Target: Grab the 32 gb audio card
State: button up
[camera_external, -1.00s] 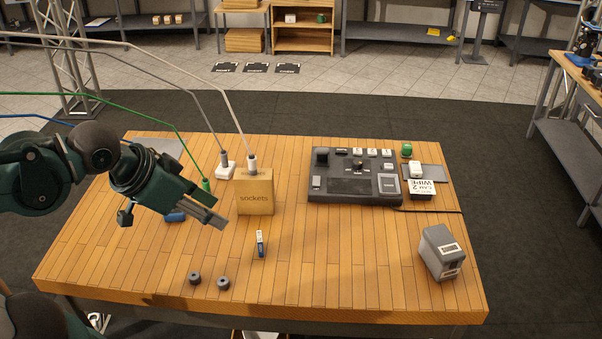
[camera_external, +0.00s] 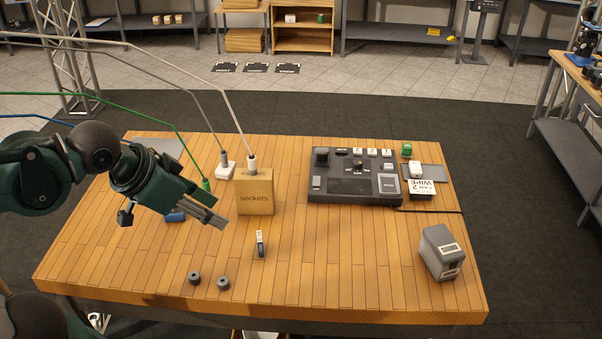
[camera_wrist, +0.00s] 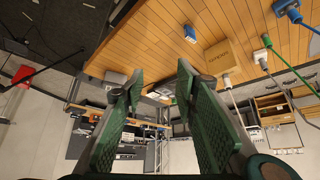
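A small card-like item (camera_external: 260,244) with a white and dark face stands near the front middle of the wooden table; its lettering is too small to read, so I cannot confirm that it is the 32 gb audio card. What looks like the same item shows at the top of the wrist view (camera_wrist: 190,33). My gripper (camera_external: 219,211) is above the table, to the left of and higher than this item, and apart from it. In the wrist view, its two green fingers (camera_wrist: 158,82) are spread with nothing between them.
A "sockets" box (camera_external: 254,196) with cables stands behind the item. Two dark round pieces (camera_external: 209,280) lie at front left. A control panel (camera_external: 352,178) and a grey box (camera_external: 440,252) are on the right. The front middle tabletop (camera_external: 330,270) is clear.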

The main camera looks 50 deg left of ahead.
jog(key=shift+o, duration=0.3)
jog(key=o, duration=0.5)
jog(key=shift+o, duration=0.2)
jog(key=m+t+h+b, duration=0.4)
jog(key=m+h+b, duration=0.25)
jog(key=b, duration=1.25)
send_near(260, 244)
jog(key=w, duration=0.1)
jog(key=w+f, duration=0.1)
jog(key=w, duration=0.1)
jog(key=shift+w+f+n+h, duration=0.1)
jog(key=shift+f+n+h, duration=0.15)
jog(key=shift+f, duration=0.1)
jog(key=shift+a+f, duration=0.35)
jog(key=shift+a, duration=0.35)
